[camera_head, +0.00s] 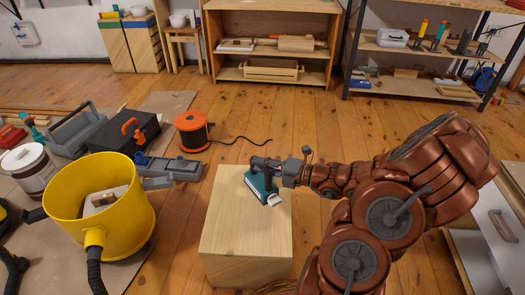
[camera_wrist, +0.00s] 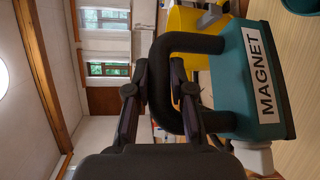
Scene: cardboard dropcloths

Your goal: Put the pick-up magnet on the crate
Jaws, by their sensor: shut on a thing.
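The pick-up magnet (camera_head: 262,187) is a teal block with a black handle and a pale tab at one end. In the wrist view the magnet (camera_wrist: 255,80) shows a white MAGNET label. My gripper (camera_head: 279,168) is shut on its handle; in the wrist view the fingers (camera_wrist: 160,95) close on the handle's bar. The crate (camera_head: 246,240), a plain pale wooden box, stands on the floor, with the magnet over the back part of its top. The magnet's underside is hidden, so I cannot tell whether it touches the top.
A yellow bucket (camera_head: 100,215) with a black hose stands left of the crate. A grey tool (camera_head: 170,171), an orange cable reel (camera_head: 193,131) and a black case (camera_head: 123,131) lie behind it. Wooden shelves (camera_head: 272,45) stand at the back. Floor behind the crate is clear.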

